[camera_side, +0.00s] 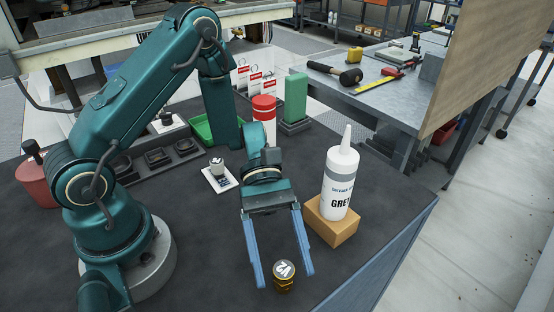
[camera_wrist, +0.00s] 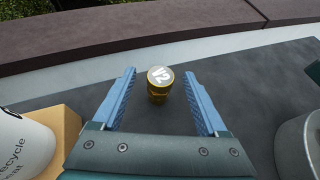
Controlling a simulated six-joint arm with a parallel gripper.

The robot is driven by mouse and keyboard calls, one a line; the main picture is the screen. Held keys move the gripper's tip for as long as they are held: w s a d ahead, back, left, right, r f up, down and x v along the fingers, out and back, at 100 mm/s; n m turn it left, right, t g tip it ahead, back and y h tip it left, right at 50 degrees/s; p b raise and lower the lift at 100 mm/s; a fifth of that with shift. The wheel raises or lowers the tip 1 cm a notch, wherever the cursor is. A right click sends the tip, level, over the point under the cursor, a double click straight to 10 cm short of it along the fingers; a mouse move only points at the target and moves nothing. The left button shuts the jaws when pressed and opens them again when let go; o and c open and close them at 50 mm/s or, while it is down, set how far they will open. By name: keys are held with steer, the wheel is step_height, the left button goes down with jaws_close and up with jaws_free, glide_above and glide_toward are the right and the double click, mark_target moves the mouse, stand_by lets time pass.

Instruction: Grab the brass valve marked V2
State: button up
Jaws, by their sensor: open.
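The brass valve marked V2 (camera_side: 284,278) stands upright on the dark table near its front edge in the side view, with a pale round label on top. In the wrist view the valve (camera_wrist: 159,84) shows between the far ends of my fingers, its V2 label facing up. My gripper (camera_side: 282,279) is open, its two blue fingers on either side of the valve. In the wrist view my gripper (camera_wrist: 160,103) shows a gap between each finger and the valve, and nothing is held.
A white GREY-labelled bottle (camera_side: 340,185) stands on a cardboard-brown block (camera_side: 331,222) just right of my gripper. The dark table (camera_side: 200,255) is clear left of my gripper.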

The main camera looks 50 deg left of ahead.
mark_target(287, 283)
steer(key=shift+x, duration=2.25)
steer(key=shift+s, duration=0.1)
steer(key=c, duration=1.2)
jaws_close()
steer(key=shift+r, duration=0.2)
